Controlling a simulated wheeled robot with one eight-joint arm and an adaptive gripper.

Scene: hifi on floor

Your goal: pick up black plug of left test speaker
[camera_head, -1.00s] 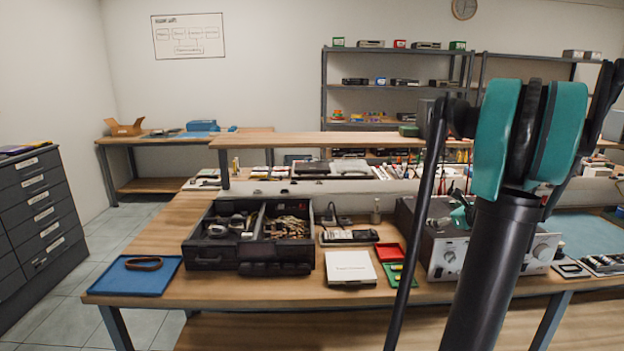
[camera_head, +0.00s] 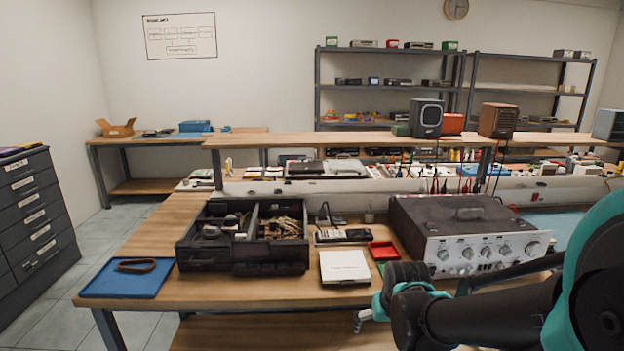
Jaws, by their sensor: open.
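My gripper (camera_head: 366,316) is low in front of the bench's front edge, below the amplifier's left end and well apart from the leads. It is open, its fingers partly hidden by my own wrist, and nothing shows between them.
A silver-fronted amplifier (camera_head: 470,235) stands between my gripper and the leads. A red tray (camera_head: 383,251), white box (camera_head: 344,267) and black organizer (camera_head: 245,238) lie to its left. A brown speaker (camera_head: 498,120) stands further right. A blue tray (camera_head: 130,278) is at far left.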

